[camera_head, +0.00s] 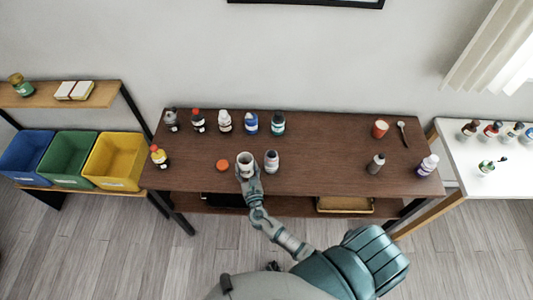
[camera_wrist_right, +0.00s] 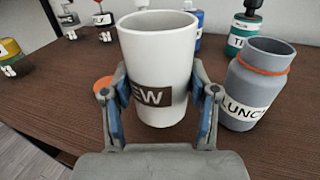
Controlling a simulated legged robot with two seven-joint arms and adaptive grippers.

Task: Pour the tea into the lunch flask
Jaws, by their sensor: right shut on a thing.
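My right gripper (camera_head: 247,173) is shut on a white cup (camera_head: 245,159), with one finger on each side of it. In the right wrist view the gripper (camera_wrist_right: 160,105) holds the cup (camera_wrist_right: 158,60) upright, and its dark label shows "EW". I cannot tell whether the cup touches the table, and its contents are hidden. The grey lunch flask (camera_wrist_right: 255,85) stands upright just right of the cup, with an orange ring at its neck and a "LUNCH" label. The flask also shows in the head view (camera_head: 271,160). My left gripper is out of view.
An orange lid (camera_head: 222,166) lies left of the cup on the brown table (camera_head: 325,150). Several bottles, including a teal one (camera_head: 278,124), line the back left. A red cup (camera_head: 380,129), a spoon (camera_head: 402,134) and more bottles stand right. The table's middle right is clear.

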